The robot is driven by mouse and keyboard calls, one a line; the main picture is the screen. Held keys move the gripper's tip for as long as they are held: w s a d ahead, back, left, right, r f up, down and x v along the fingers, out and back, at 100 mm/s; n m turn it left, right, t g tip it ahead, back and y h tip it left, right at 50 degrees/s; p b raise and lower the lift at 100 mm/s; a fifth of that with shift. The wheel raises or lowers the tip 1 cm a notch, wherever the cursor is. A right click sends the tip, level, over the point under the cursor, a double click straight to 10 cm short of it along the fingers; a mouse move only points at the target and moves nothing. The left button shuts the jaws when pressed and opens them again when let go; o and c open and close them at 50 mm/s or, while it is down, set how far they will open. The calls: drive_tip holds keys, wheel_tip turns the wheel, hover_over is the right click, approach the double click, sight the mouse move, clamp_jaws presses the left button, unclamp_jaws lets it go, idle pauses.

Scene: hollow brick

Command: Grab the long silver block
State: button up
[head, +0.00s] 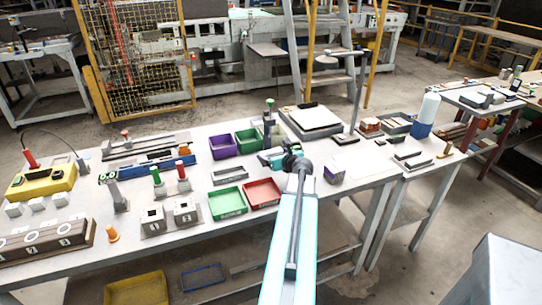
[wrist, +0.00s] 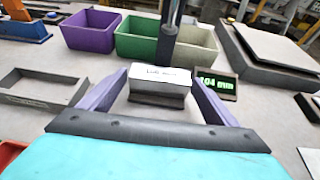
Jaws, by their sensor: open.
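My gripper is open. A dark upright post (wrist: 168,42) stands just behind the block. In the head view, my gripper (head: 283,157) is over the table near its middle, and it and my arm hide most of the block.
Purple (wrist: 90,32), green (wrist: 137,40) and grey bins stand behind the block. A small display reading about 4.04 mm (wrist: 229,87) sits at its right. A hollow grey frame (wrist: 40,98) lies at left. A red bin (head: 262,193) is left of my arm.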

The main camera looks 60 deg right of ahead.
sight(273, 153)
drive_tip(key=shift+p+x, duration=0.45)
drive_tip(key=shift+x, duration=1.4)
drive_tip(key=c, duration=1.1)
drive_tip(key=shift+r, duration=0.1)
drive_tip(key=shift+c, duration=0.2)
drive_tip(key=shift+r+b, duration=0.35)
drive_tip(key=shift+r, duration=1.45)
drive_tip(key=s+a, duration=0.2)
drive_tip(key=s, duration=0.2)
drive_tip(key=s+a+b, duration=0.1)
drive_tip(key=s+a, duration=0.1)
drive_tip(key=s, duration=0.1)
drive_tip(key=s+a+r+b, duration=0.1)
drive_tip(key=s+a, duration=0.1)
drive_tip(key=s, duration=0.2)
drive_tip(key=shift+s+a, duration=0.15)
drive_tip(key=shift+s, duration=0.15)
drive_tip(key=shift+s+r, duration=0.1)
drive_tip(key=shift+r, duration=0.1)
drive_tip(key=shift+p, duration=0.9)
drive_tip(key=shift+s+r+p, duration=0.1)
drive_tip(key=shift+p, duration=1.1)
